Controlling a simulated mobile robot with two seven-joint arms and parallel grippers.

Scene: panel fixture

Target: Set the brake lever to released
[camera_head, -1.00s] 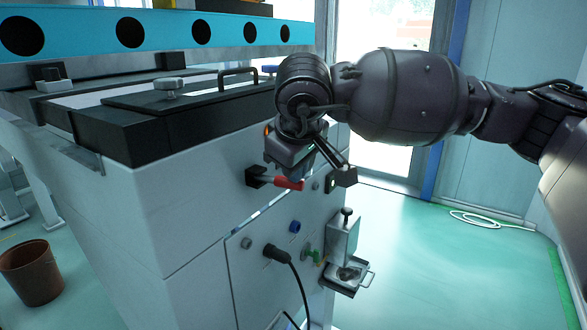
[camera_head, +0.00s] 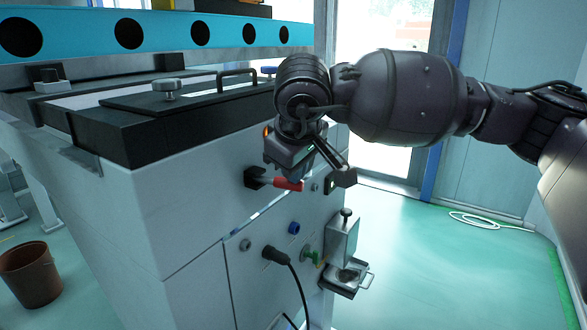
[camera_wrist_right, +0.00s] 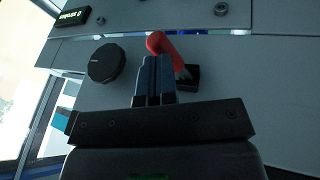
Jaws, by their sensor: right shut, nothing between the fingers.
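The brake lever (camera_head: 285,183) has a red grip on a short shaft from a black mount (camera_head: 257,178) on the white cabinet's side panel. In the head view it points right, roughly level. My right gripper (camera_head: 296,178) is just above and beside the red grip. The right wrist view shows the red lever (camera_wrist_right: 159,43) just beyond the shut fingertips (camera_wrist_right: 154,62). The fingers are together with nothing between them. They look very close to the lever; I cannot tell whether they touch it. My left gripper is not in view.
Below the lever are a blue knob (camera_head: 294,228), a black plug with a cable (camera_head: 270,252), a green fitting (camera_head: 310,256) and a metal bracket with a tray (camera_head: 347,277). A round black knob (camera_wrist_right: 106,63) shows beside the fingers. A brown bin (camera_head: 30,275) stands on the floor at left.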

